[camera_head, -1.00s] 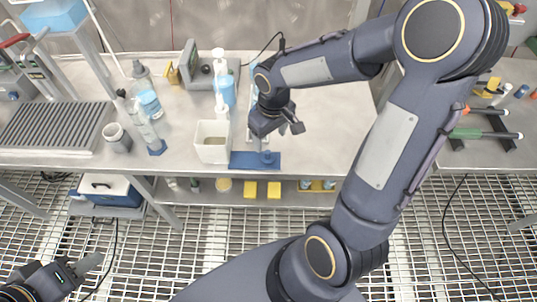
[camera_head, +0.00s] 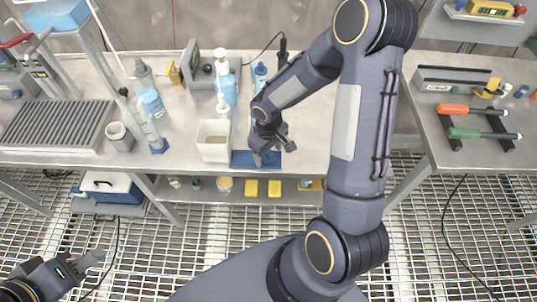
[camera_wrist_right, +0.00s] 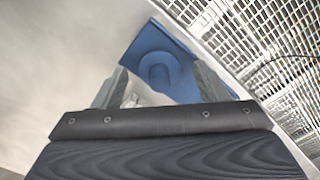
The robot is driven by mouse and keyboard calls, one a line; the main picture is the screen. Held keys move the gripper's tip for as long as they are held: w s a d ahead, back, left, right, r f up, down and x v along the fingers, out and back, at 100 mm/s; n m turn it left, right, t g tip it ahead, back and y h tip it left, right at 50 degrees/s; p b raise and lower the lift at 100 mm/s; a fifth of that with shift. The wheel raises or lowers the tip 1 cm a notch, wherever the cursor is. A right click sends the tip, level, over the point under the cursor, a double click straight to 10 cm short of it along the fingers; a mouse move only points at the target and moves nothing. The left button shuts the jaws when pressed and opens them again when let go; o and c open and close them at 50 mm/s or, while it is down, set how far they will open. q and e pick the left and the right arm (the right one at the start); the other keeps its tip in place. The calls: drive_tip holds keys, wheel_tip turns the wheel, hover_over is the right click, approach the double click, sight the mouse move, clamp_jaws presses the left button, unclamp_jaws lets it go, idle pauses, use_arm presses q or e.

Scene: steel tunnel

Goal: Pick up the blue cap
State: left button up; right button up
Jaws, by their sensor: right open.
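The blue cap (camera_wrist_right: 160,75) shows in the right wrist view as a round blue piece on a flat blue mat (camera_wrist_right: 143,45). In the head view the mat (camera_head: 241,159) lies at the bench's front edge. My right gripper (camera_head: 273,154) is over the mat and largely covers the cap there. Its jaws are open, and in the wrist view the cap appears between the two fingers, with no grip on it. My left gripper (camera_head: 92,261) is at the lower left, away from the bench; its jaw opening is unclear.
A white open bin (camera_head: 214,140) stands just left of the mat. A pump bottle (camera_head: 224,85) and a blue bottle (camera_head: 260,75) are behind. A grey cup (camera_head: 120,136) and a ribbed tray (camera_head: 55,125) are further left. Bench space right of my right gripper is clear.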

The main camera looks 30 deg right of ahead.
drive_tip(key=shift+c, duration=0.4)
drive_tip(key=c, duration=1)
drive_tip(key=shift+r, duration=0.5)
wheel_tip(320, 180, up, 3)
drive_tip(key=shift+f, duration=0.2)
drive_tip(key=s+a+r+b, duration=0.1)
drive_tip(key=s+a+r, duration=0.1)
drive_tip(key=a+r, duration=0.1)
drive_tip(key=s+a+r, duration=0.2)
drive_tip(key=a+r, duration=0.1)
drive_tip(key=a, duration=0.2)
drive_tip(key=s+a+r+b, duration=0.1)
drive_tip(key=s+a+r, duration=0.1)
drive_tip(key=a+r, duration=0.1)
drive_tip(key=shift+s+a+r+b, duration=0.25)
drive_tip(key=shift+s+a+b, duration=0.1)
drive_tip(key=shift+a, duration=0.3)
